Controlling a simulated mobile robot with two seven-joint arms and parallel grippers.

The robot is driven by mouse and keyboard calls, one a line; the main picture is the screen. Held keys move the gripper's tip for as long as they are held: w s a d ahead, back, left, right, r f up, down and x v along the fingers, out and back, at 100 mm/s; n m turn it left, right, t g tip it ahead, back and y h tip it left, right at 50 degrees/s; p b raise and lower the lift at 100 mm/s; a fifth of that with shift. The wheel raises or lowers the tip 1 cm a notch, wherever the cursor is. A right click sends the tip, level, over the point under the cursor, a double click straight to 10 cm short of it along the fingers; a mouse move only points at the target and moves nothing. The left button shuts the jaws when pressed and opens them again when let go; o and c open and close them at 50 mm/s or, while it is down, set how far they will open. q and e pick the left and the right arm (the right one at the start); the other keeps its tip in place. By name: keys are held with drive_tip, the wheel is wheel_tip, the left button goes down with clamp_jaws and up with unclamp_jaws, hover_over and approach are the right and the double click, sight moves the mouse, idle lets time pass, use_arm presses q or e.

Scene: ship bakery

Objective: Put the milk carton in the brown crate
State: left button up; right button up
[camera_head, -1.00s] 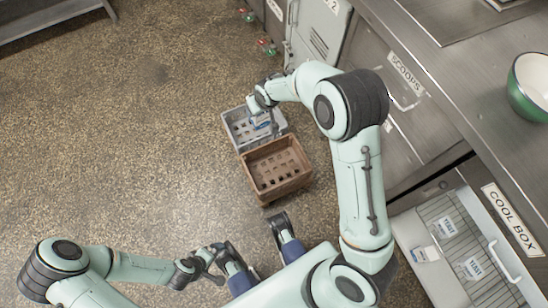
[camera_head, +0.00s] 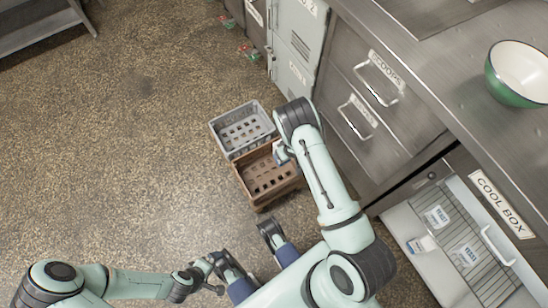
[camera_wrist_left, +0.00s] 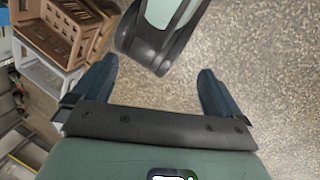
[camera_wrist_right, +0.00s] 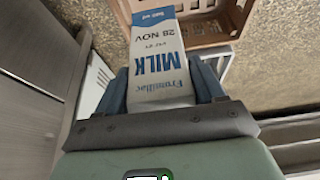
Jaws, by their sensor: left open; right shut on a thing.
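The milk carton (camera_wrist_right: 158,60), white with blue lettering, is between the fingers of my right gripper (camera_wrist_right: 162,88), which is shut on it. In the head view the right gripper (camera_head: 281,153) is at the right back edge of the brown crate (camera_head: 246,186), and the carton cannot be made out there. The brown crate (camera_wrist_right: 207,33) shows just past the carton in the right wrist view. No carton is visible inside the crate. My left gripper (camera_wrist_left: 155,92) is open and empty, low at the left in the head view (camera_head: 207,272).
A grey crate (camera_head: 217,140) stands against the back of the brown one. Steel drawers (camera_head: 385,110) and an open cool box drawer (camera_head: 405,235) with yeast packs are at the right. A green bowl (camera_head: 510,90) is on the counter. The floor at left is clear.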

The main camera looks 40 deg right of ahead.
use_arm(q)
drive_tip(key=w+a+f+t+y+b, duration=0.1)
drive_tip(key=w+a+f+b, duration=0.3)
drive_tip(key=f, duration=0.4)
drive_tip(key=shift+n+b, duration=0.4)
drive_tip(key=shift+b, duration=0.5)
use_arm(e)
wheel_tip(320, 180, down, 19)
drive_tip(key=shift+r, duration=0.2)
use_arm(q)
drive_tip(key=shift+w, duration=0.1)
use_arm(e)
drive_tip(key=shift+w, duration=0.1)
drive_tip(key=shift+f, duration=0.15)
use_arm(q)
drive_tip(key=shift+s+f, duration=0.15)
drive_tip(key=shift+s, duration=0.1)
use_arm(e)
drive_tip(key=o, duration=1.5)
